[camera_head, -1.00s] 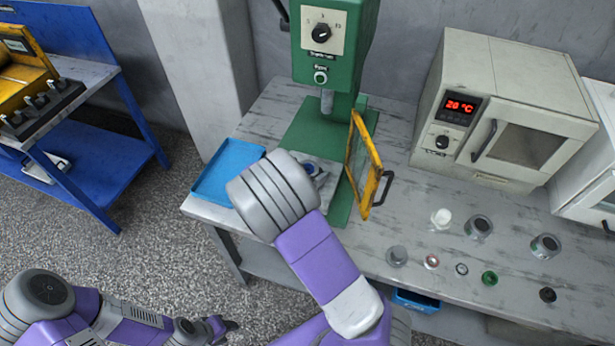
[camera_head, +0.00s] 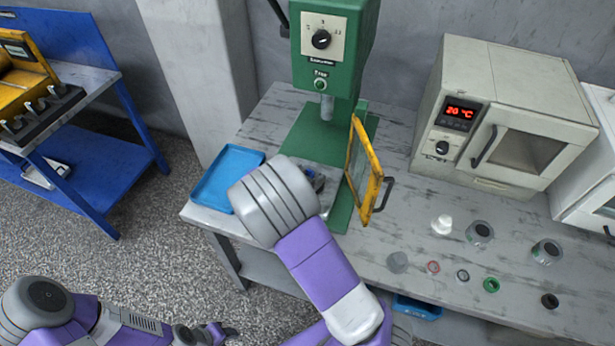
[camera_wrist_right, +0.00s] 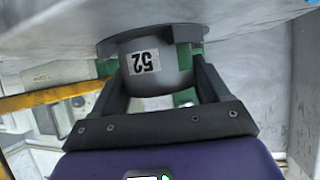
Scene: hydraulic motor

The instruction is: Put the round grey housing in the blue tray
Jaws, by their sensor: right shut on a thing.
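The round grey housing (camera_wrist_right: 172,62) shows in the right wrist view, with a white label reading 52 and a wider flange at the top of the picture. My right gripper (camera_wrist_right: 155,78) is shut on it, one finger on each side. In the head view my right gripper (camera_head: 315,182) is mostly hidden behind my wrist, over the base of the green press; the housing is hard to make out there. The blue tray (camera_head: 213,188) lies at the table's left end, left of my right wrist, and looks empty. My left gripper (camera_head: 214,333) is low at the left, away from the table; its jaws are unclear.
The green press (camera_head: 340,60) stands behind my right gripper, with its yellow-framed guard (camera_head: 366,170) just to the right. A beige oven (camera_head: 510,110) stands at the back right. Several small parts, including a white one (camera_head: 442,225) and a green ring (camera_head: 491,285), lie on the right of the table.

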